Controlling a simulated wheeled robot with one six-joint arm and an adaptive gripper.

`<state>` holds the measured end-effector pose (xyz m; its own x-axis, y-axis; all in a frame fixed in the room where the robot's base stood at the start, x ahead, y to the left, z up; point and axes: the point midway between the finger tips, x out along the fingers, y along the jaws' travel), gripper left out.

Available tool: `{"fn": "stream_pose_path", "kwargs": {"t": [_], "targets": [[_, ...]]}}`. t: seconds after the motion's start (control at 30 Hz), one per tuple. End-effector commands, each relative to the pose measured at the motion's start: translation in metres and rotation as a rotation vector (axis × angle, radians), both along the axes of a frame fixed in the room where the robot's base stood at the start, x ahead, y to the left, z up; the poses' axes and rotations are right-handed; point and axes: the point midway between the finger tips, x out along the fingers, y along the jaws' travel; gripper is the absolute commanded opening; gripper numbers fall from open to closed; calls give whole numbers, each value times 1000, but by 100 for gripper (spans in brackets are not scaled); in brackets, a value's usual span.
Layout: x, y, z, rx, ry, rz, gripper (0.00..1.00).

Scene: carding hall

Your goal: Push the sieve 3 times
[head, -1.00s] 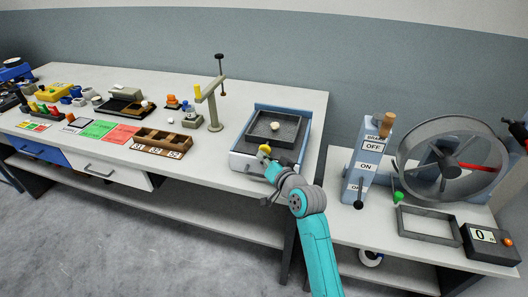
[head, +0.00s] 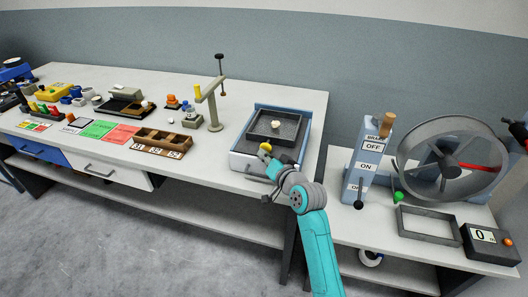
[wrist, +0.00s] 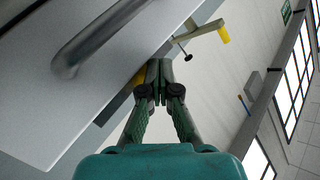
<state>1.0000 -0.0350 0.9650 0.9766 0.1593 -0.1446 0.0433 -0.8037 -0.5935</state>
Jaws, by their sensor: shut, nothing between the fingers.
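The sieve (head: 290,131) is a dark square tray in a pale blue and white housing (head: 244,160) on the right end of the long bench. A small pale lump (head: 276,125) lies in the tray. A yellow knob (head: 265,148) is at the sieve's front edge. My gripper (head: 270,158) is at the front of the sieve, just beside the knob; I cannot tell whether it touches. In the wrist view my gripper (wrist: 159,78) is shut and empty, with a bit of yellow (wrist: 139,76) just behind its fingertips.
A post with a crossarm (head: 214,105) stands left of the sieve, and a compartmented wooden box (head: 162,141) lies further left. To the right, a lower table holds a lever box (head: 365,165), a round drum (head: 452,160) and an empty frame (head: 428,236).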

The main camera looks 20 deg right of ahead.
Motion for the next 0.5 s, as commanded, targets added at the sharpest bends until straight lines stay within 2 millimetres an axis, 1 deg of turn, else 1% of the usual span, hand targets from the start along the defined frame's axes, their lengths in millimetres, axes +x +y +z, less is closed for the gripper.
{"fn": "stream_pose_path", "kwargs": {"t": [0.5], "targets": [[5, -4, 1, 0, -1, -2, 0]]}}
